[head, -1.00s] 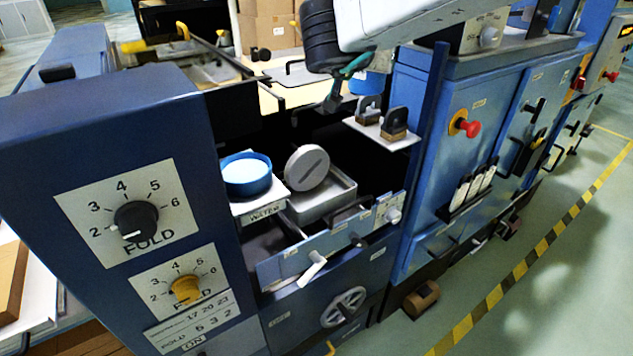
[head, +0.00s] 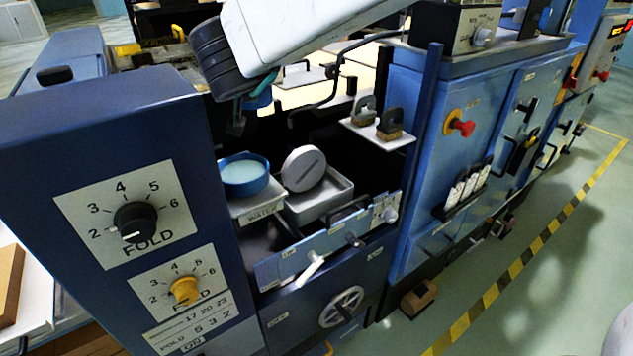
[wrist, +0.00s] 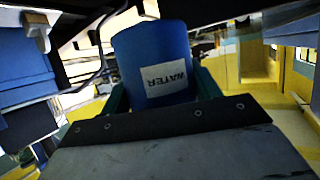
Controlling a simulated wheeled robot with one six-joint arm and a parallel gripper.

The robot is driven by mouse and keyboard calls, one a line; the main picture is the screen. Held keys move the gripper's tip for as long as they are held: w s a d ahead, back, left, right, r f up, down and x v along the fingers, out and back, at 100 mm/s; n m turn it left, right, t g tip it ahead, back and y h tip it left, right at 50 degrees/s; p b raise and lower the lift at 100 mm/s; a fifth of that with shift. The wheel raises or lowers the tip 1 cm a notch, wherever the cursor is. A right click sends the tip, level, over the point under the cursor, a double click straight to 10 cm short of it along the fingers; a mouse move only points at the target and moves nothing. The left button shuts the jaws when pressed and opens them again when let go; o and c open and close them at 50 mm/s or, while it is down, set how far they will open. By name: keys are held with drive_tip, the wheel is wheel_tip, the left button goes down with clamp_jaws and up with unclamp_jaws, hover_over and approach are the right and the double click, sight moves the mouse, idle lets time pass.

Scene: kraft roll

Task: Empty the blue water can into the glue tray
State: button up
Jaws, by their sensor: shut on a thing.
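My gripper (head: 247,112) is shut on the blue water can (head: 259,97). In the head view only a small part of the can shows below my dark wrist. In the wrist view the can (wrist: 152,50) sits between the teal fingers, with its white WATER label facing the camera. Its mouth and contents are hidden, and I cannot tell its tilt. A shallow metal tray (head: 338,203), apparently the glue tray, has a grey slotted disc standing at its back edge. The gripper is above and left of this tray, apart from it.
A round blue dish (head: 225,185) with pale contents sits on a shelf labelled WATER, left of the tray. A white shelf (head: 362,133) with two dark-handled blocks is to the right. The tall blue FOLD panel (head: 60,150) stands close on the left. A dark bent rod (head: 335,80) rises behind.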

wheel_tip(320, 180, down, 9)
drive_tip(key=d+m+y, duration=0.1)
drive_tip(key=d+m, duration=0.1)
drive_tip(key=shift+w+m+g+y, duration=0.15)
drive_tip(key=shift+m+g+y, duration=0.15)
drive_tip(key=shift+g+y, duration=0.1)
drive_tip(key=shift+w+d+f+m+g+y+p, duration=0.25)
drive_tip(key=shift+d+f+m+y, duration=0.1)
drive_tip(key=shift+d+m+y, duration=0.2)
drive_tip(key=shift+w+d+f+m+g+y+p, duration=0.15)
drive_tip(key=shift+d+f+m+y+p, duration=0.15)
drive_tip(key=shift+d+m+y, duration=0.3)
idle(1.7)
drive_tip(key=shift+f+m+y+p, duration=0.25)
drive_tip(key=shift+f+m+p, duration=0.1)
drive_tip(key=shift+m+p, duration=0.1)
idle(0.6)
drive_tip(key=shift+f+m+y+p, duration=0.6)
drive_tip(key=shift+m+y+p, duration=0.25)
drive_tip(key=shift+m, duration=0.25)
idle(1.7)
